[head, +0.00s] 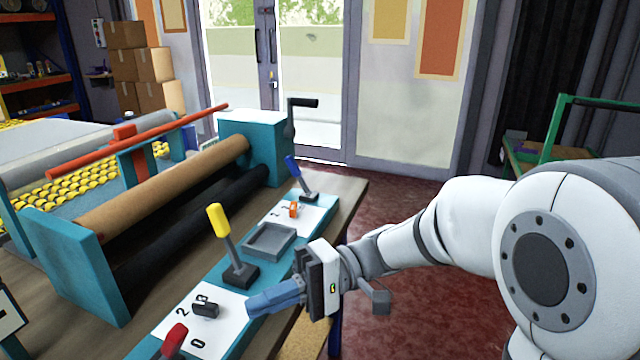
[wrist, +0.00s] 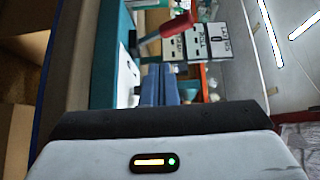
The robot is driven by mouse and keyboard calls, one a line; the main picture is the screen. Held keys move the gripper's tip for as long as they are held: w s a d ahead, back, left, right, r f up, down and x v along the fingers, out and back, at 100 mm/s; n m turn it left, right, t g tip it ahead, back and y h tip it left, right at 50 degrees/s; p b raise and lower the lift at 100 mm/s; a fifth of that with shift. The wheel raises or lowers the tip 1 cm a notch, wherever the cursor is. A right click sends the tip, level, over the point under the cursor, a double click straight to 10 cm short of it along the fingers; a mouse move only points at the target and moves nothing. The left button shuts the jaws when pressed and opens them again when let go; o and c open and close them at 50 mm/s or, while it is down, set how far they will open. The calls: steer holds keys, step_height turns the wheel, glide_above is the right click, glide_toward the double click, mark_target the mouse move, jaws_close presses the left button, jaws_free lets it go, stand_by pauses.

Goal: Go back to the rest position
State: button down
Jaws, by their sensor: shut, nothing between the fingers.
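My gripper (head: 254,306) is at the lower middle of the head view, its blue fingers pointing left. The fingers are shut together with nothing between them. They hang over the front of the teal control panel (head: 222,281), near the white plate with a small dark switch (head: 206,308). I cannot tell whether the fingertips touch the plate. In the wrist view the closed blue fingers (wrist: 160,84) point up the picture, with a red-handled lever (wrist: 176,26) beyond them.
A yellow-handled lever (head: 220,222) and a blue-handled lever (head: 293,168) rise from the panel, with a grey tray (head: 268,241) between them. The binding machine with its brown roller (head: 165,187) stands behind. Red floor (head: 415,300) is open to the right.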

steer(key=d+r+m+t+h+p, duration=0.2)
steer(key=d+r+t+h+p, duration=0.2)
steer(key=d+p, duration=0.3)
steer(key=d+r+m+t+h+p, duration=0.2)
steer(key=d+r+t+h+p, duration=0.2)
steer(key=d+p, duration=0.4)
steer(key=d+r+m+t+h+p, duration=0.2)
steer(key=d+r+t+h+p, duration=0.2)
steer(key=d+p, duration=0.4)
steer(key=d+r+h, duration=0.1)
steer(key=d+h, duration=0.1)
steer(key=shift+s+d+m+h, duration=0.25)
steer(key=shift+m+h, duration=0.05)
steer(key=shift+m, duration=0.1)
